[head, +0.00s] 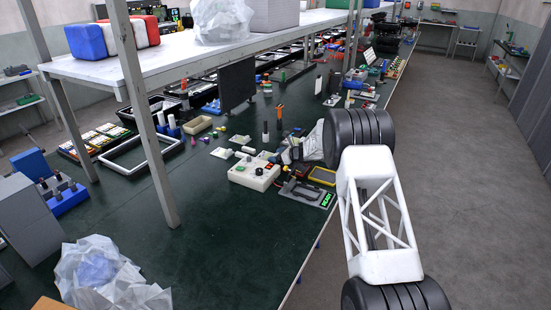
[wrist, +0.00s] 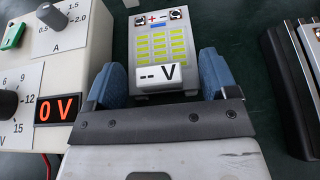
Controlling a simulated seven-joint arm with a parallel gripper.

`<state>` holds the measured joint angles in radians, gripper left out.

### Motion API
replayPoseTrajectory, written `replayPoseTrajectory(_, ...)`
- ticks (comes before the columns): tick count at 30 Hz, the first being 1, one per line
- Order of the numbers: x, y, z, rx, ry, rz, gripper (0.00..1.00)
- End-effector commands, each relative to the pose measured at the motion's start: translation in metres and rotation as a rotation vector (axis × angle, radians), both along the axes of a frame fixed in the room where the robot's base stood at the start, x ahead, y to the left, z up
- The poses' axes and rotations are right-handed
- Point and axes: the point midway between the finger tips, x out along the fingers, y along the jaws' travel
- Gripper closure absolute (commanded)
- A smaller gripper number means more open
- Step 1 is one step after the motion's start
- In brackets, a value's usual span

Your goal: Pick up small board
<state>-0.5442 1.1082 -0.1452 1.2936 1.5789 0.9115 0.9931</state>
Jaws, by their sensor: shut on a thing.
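The small board (wrist: 160,45) is in the wrist view, a pale grey panel with rows of yellow-green cells, red plus and minus marks, two dark terminals and a "-- V" display. My gripper (wrist: 163,80) has its blue finger pads on either side of the board's near end and is shut on it. The pads hide part of the board's sides. The wrist view does not clearly show whether the board is resting on the dark green surface or lifted. In the head view my arm's wheel-like joint and white link cover the area on the right, and I cannot make out the board there.
A white meter box (wrist: 55,55) with knobs and a red "0 V" display stands close at the left. A dark block (wrist: 292,85) lies at the right. In the head view, a grey fixture (head: 300,193) and crumpled plastic (head: 105,277) lie on the green bench (head: 215,245), whose front is mostly clear.

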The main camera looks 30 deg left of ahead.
Motion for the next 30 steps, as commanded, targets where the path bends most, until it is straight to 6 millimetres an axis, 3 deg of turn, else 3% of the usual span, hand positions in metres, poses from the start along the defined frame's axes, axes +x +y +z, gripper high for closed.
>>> replayPoseTrajectory(8,0.000,0.000,0.025,0.001,-0.001,-0.001,0.45)
replayPoseTrajectory(21,0.000,0.000,0.083,0.001,-0.001,-0.001,0.45)
replayPoseTrajectory(30,0.000,0.000,0.097,0.000,0.000,0.000,0.45)
